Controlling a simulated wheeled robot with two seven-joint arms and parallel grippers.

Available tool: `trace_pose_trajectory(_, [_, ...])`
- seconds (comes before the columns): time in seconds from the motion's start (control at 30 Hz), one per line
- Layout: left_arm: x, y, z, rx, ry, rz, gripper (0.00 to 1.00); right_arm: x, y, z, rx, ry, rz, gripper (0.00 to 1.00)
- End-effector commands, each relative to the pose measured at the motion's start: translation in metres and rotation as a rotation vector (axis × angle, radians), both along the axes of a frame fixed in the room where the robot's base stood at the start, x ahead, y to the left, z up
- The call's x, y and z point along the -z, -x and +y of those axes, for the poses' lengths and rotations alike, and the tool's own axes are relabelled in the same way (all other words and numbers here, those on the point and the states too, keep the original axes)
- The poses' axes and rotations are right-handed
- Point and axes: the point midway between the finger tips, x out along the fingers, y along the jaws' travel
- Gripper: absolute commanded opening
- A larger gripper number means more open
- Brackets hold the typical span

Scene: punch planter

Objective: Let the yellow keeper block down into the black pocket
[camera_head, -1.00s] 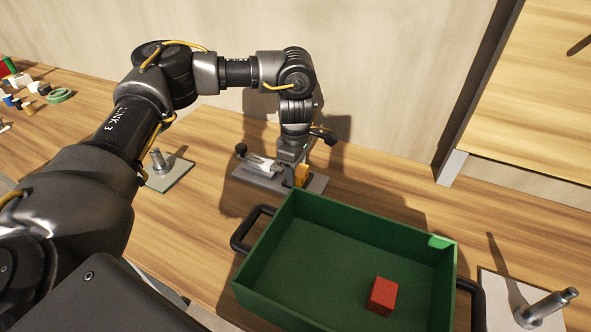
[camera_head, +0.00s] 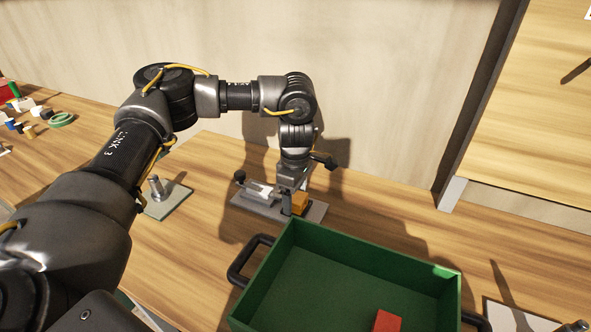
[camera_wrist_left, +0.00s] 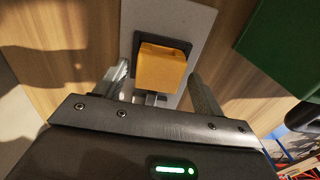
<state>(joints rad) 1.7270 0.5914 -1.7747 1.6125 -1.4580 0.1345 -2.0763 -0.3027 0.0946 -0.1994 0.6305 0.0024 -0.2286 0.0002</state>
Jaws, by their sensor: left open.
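The yellow keeper block (camera_head: 300,201) is at the grey fixture plate (camera_head: 316,213) beyond the green tray. In the left wrist view the block (camera_wrist_left: 162,68) stands over the black pocket (camera_wrist_left: 139,43), whose dark rim shows behind it and at its sides. The block's top stands above the rim; how deep its lower part sits is hidden. My left gripper (camera_head: 291,200) is low at the block. In the wrist view its fingers (camera_wrist_left: 160,86) are apart, one on each side of the block's near end, with gaps visible. My right gripper is not in view.
A green tray (camera_head: 345,248) with black handles and a red block (camera_head: 387,321) stands close in front of the fixture. A small plate with a metal post (camera_head: 156,187) is at left. Several small objects lie far left. A wall is behind.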

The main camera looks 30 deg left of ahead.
Motion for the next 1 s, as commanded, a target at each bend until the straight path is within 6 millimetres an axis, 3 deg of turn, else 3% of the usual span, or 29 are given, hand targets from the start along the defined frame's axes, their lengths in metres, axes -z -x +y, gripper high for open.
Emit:
trace_pose_trajectory(0.2, [-0.056,-0.004,0.001,-0.003,-0.001,-0.014,0.69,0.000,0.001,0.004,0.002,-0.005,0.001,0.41])
trace_pose_trajectory(0.43, [-0.096,-0.004,0.001,-0.006,0.000,-0.014,0.69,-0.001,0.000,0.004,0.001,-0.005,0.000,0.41])
trace_pose_trajectory(0.63, [-0.110,-0.004,0.001,-0.006,0.000,-0.014,0.69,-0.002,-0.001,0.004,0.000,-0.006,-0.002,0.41])
trace_pose_trajectory(1.0, [-0.111,-0.004,0.001,-0.006,0.001,-0.013,0.69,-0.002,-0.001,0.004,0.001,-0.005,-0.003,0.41])
